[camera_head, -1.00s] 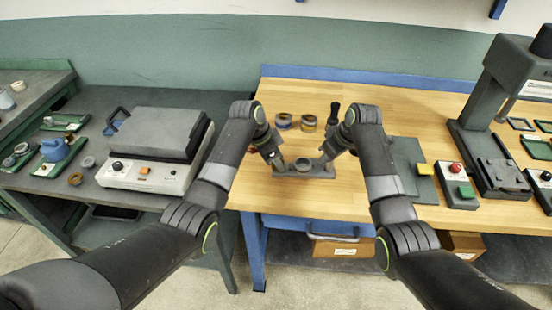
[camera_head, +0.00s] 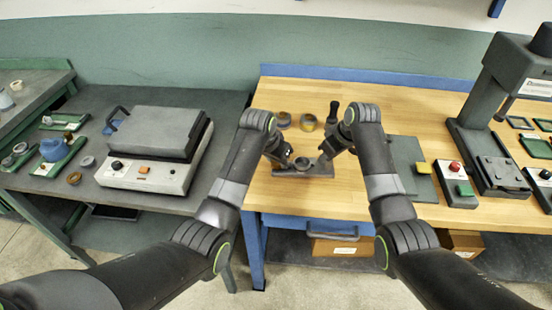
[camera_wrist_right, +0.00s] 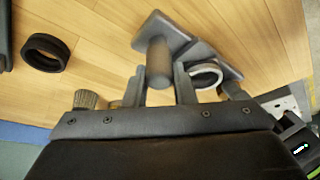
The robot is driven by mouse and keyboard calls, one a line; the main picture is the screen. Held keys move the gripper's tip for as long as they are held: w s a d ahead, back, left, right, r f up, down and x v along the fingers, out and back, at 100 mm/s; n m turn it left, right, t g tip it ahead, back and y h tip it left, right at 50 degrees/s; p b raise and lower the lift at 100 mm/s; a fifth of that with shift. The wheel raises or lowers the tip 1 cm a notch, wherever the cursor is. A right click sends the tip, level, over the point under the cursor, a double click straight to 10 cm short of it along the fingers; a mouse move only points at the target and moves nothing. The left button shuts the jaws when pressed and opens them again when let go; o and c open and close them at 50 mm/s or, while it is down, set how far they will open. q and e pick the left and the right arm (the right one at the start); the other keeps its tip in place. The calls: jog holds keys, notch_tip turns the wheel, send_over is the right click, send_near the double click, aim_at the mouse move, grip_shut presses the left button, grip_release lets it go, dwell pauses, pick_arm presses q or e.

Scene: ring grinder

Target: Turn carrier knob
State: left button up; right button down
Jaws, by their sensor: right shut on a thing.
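The grey carrier (camera_head: 318,172) lies on the wooden table between my two grippers. It is a flat plate with a ring-shaped seat (camera_wrist_right: 204,76) and an upright round knob (camera_wrist_right: 158,60). In the right wrist view, the fingers of my right gripper (camera_wrist_right: 160,88) stand on either side of the knob, shut on it. In the head view, my right gripper (camera_head: 326,153) is at the carrier's right end. My left gripper (camera_head: 285,159) is at its left end, close to the plate. The left fingertips are too small to read, and contact is unclear.
Two rings (camera_head: 283,120) (camera_head: 308,122) and a dark upright handle (camera_head: 334,112) stand behind the carrier. A dark ring (camera_wrist_right: 45,52) lies on the wood in the wrist view. A button box (camera_head: 455,183) and a press (camera_head: 490,110) are at right. A grey machine (camera_head: 150,150) stands on the left bench.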

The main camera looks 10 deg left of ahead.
dwell(0.4)
pick_arm(q)
jog(key=o, duration=1)
